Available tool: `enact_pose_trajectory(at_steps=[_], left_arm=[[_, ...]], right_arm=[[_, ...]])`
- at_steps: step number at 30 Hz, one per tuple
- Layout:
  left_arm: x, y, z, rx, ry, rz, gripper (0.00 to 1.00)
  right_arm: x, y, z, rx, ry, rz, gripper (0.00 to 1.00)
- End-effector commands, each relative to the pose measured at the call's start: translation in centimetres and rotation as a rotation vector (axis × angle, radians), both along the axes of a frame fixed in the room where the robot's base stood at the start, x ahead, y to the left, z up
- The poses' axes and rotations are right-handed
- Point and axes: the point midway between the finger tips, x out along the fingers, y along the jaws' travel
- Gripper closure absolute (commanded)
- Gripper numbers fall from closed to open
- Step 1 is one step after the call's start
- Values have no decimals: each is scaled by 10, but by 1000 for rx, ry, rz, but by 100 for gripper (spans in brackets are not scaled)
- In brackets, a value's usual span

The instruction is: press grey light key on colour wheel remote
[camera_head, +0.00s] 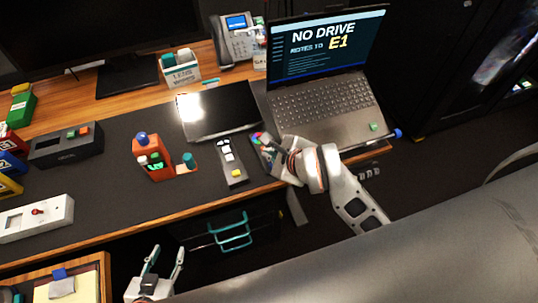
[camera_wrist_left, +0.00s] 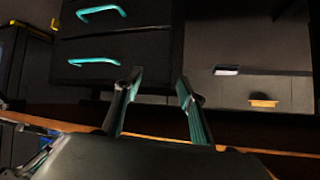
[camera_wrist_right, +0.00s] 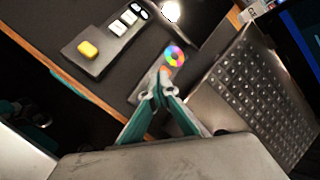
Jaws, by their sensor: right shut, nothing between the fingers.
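The colour wheel remote (camera_head: 257,140) lies on the desk mat just left of the laptop, mostly hidden by my right gripper in the head view. In the right wrist view its rainbow wheel (camera_wrist_right: 175,56) shows beyond the fingertips, with an orange key beside it. The grey light key cannot be made out; the fingers cover the lower part of the remote. My right gripper (camera_wrist_right: 158,92) is shut and empty, its tips over the remote; I cannot tell whether they touch it. My left gripper (camera_head: 165,262) is open and empty, in front of the desk; it also shows in the left wrist view (camera_wrist_left: 157,80).
The laptop (camera_head: 320,115) stands close on the right of the remote. A grey device with white keys and a yellow button (camera_head: 232,162) lies to the left. A black tablet (camera_head: 219,110) lies behind. An orange device (camera_head: 151,157) stands further left.

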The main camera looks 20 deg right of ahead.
Motion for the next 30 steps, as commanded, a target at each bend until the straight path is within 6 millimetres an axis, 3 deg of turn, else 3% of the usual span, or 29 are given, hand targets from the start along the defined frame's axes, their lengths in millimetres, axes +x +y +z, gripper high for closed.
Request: enact_pose_trajectory(at_steps=[10, 23, 30], left_arm=[[4, 0, 17, 0, -11, 0, 60], [5, 0, 20, 0, -14, 0, 60], [8, 0, 39, 1, -21, 0, 60]], right_arm=[[0, 0, 16, -1, 0, 1, 100], [0, 0, 17, 0, 0, 0, 100], [0, 0, 37, -1, -2, 0, 100]])
